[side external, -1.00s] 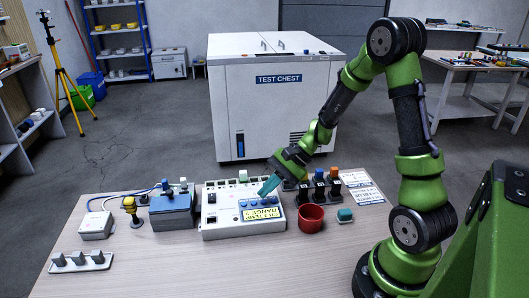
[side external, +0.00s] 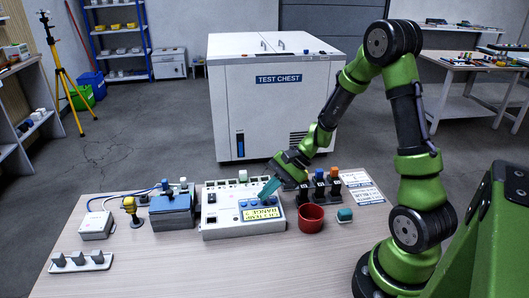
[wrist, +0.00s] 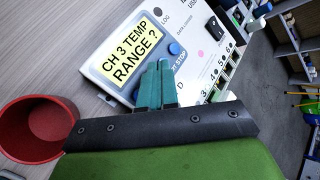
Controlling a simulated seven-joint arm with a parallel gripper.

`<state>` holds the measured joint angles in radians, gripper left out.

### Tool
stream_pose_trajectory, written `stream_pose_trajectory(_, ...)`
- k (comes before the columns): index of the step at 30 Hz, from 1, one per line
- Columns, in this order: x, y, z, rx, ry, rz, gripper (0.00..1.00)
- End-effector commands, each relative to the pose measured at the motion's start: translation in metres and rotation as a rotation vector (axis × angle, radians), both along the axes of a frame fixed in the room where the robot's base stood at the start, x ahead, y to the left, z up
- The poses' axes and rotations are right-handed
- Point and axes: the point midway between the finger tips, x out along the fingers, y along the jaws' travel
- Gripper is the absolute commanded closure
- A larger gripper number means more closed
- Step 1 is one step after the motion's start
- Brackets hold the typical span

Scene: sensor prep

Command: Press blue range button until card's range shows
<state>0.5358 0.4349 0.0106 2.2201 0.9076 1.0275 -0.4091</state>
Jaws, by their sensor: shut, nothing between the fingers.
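In the wrist view the display (wrist: 134,49) reads "CH 3 TEMP RANGE ?". A round blue button (wrist: 175,49) shows just beyond my fingertips; contact cannot be told. Several blue buttons are in a row above the display in the side view, partly hidden by my fingers. My gripper (side external: 262,195) is shut and empty, its teal fingers (wrist: 163,64) low over the panel. A printed card (side external: 366,195) lies right of the unit; its text is too small to read.
A red cup (side external: 311,219) and a teal block (side external: 345,215) stand right of the unit. Sensors with coloured tops (side external: 319,186) stand behind the cup. A blue box (side external: 171,212) is on the left.

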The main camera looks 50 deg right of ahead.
Motion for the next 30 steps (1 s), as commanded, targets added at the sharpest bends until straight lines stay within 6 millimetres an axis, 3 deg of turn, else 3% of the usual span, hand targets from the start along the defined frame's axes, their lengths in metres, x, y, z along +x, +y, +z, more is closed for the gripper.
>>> stream_pose_trajectory(30,0.0001,-0.0001,-0.0073,0.000,0.000,0.000,1.00)
